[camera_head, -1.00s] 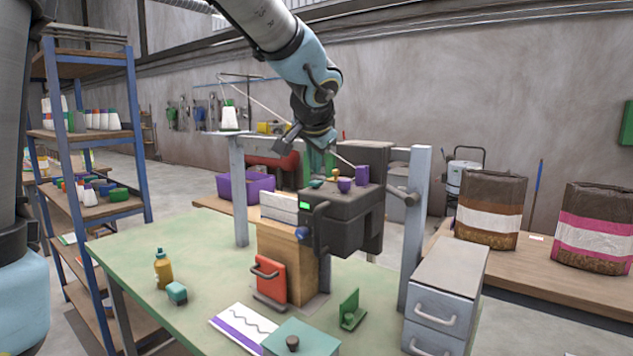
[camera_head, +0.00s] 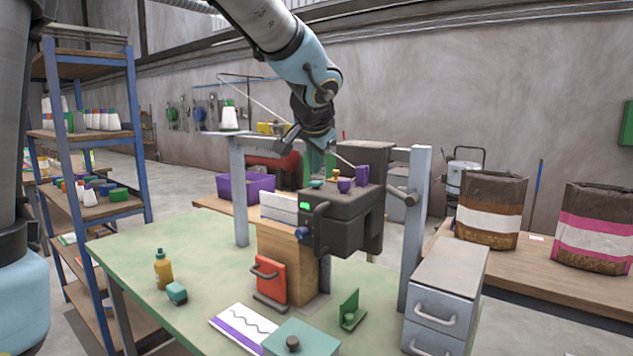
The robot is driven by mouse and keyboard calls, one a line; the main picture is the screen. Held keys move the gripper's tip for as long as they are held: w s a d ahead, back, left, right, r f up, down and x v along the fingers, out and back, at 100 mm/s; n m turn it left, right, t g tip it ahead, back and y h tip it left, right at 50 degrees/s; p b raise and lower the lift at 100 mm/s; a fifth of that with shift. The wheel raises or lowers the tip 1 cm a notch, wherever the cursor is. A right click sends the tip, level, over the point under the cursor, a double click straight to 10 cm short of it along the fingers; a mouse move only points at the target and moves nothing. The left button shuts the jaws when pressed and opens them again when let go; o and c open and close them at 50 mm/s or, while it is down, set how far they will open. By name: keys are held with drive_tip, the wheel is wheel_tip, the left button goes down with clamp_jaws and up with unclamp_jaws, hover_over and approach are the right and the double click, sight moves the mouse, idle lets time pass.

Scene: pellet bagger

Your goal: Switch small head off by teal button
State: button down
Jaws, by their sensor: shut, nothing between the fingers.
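A dark machine head (camera_head: 350,225) stands over the green bench beside a wooden block. A small teal button (camera_head: 316,183) sits on its top at the left end. Purple buttons (camera_head: 345,184) and a small orange one (camera_head: 336,173) are to its right. A lit green display (camera_head: 304,205) is on the head's left face. My gripper (camera_head: 319,165) hangs from above, close over the teal button's end of the head. It is shut and empty. I cannot tell whether its tips touch anything.
Grey posts (camera_head: 416,220) flank the machine. A grey drawer unit (camera_head: 447,290) stands front right. An orange handled panel (camera_head: 270,280), a yellow bottle (camera_head: 163,270) and a teal box (camera_head: 300,340) are on the bench. The bench's left part is mostly clear.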

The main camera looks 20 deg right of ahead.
sight(314, 183)
drive_tip(key=shift+f, duration=0.15)
drive_tip(key=shift+f+b, duration=0.3)
drive_tip(key=shift+b, duration=0.35)
drive_tip(key=shift+f+b, duration=0.5)
drive_tip(key=shift+b, duration=0.1)
idle(0.8)
drive_tip(key=shift+r+p, duration=0.7)
drive_tip(key=shift+r, duration=0.3)
wheel_tip(314, 183, up, 6)
drive_tip(key=p, duration=0.4)
drive_tip(key=shift+f, duration=0.1)
